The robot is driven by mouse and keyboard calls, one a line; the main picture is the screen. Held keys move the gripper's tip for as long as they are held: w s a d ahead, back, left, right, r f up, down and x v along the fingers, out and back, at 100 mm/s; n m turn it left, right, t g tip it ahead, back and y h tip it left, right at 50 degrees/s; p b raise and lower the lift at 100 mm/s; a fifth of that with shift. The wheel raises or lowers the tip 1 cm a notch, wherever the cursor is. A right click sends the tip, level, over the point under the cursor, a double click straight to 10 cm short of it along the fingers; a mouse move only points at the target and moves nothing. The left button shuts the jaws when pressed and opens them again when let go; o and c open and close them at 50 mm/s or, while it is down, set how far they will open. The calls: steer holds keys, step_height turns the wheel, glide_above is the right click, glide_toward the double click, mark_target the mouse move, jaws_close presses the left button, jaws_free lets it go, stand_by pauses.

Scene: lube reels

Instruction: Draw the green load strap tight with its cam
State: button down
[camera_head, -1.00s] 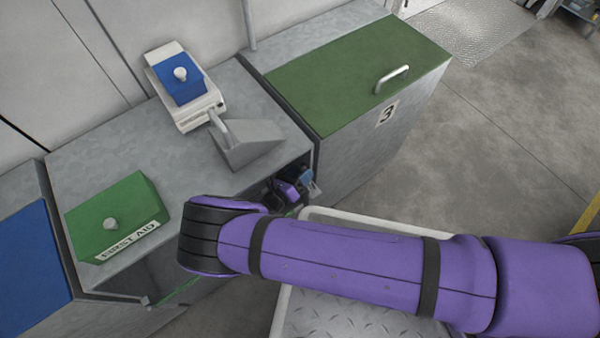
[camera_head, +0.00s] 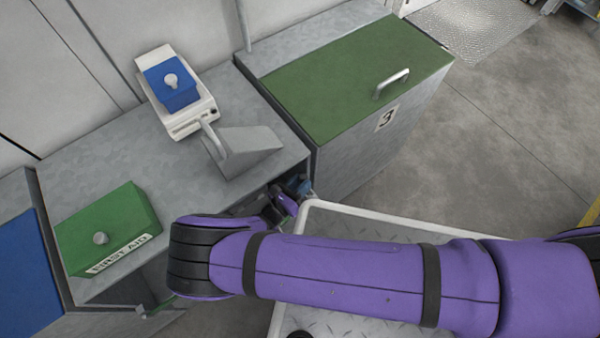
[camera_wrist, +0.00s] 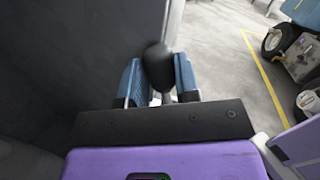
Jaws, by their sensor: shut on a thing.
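My gripper (camera_wrist: 160,82) has its two blue fingers closed on a dark rounded knob (camera_wrist: 159,62) in the wrist view. The knob may be the end of the cam's handle; its lower part is hidden between the fingers. In the head view my gripper (camera_head: 303,186) is at the bench's front right corner, largely hidden by the bench and my arm. The cam's body cannot be made out.
The grey bench (camera_head: 120,150) carries a green first aid box (camera_head: 105,225), a scale (camera_head: 192,122) with a blue box (camera_head: 171,84), and a grey scoop (camera_head: 245,150). A green-lidded bin (camera_head: 350,75) marked 3 stands right. A white-railed plate platform (camera_head: 345,217) lies under my arm.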

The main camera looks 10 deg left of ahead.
steer(key=m, duration=0.1)
steer(key=s+d+m, duration=0.1)
steer(key=m, duration=0.1)
steer(key=shift+s+d+r+h, duration=0.1)
steer(key=shift+h, duration=0.3)
steer(key=m, duration=0.1)
steer(key=s+d+m+h, duration=0.1)
steer(key=m, duration=0.1)
steer(key=shift+d, duration=0.1)
steer(key=m, duration=0.1)
steer(key=s+d+m, duration=0.1)
steer(key=m, duration=0.1)
steer(key=shift+f+h, duration=0.3)
steer(key=shift+s+d+f+m+h, duration=0.2)
steer(key=shift+d+m+h, duration=0.1)
steer(key=shift+m, duration=0.5)
steer(key=shift+s+d+f+m+h, duration=0.2)
steer(key=shift+m+h, duration=0.1)
steer(key=shift+m, duration=0.5)
steer(key=shift+f, duration=0.1)
steer(key=c, duration=0.8)
jaws_free()
steer(key=shift+c, duration=0.2)
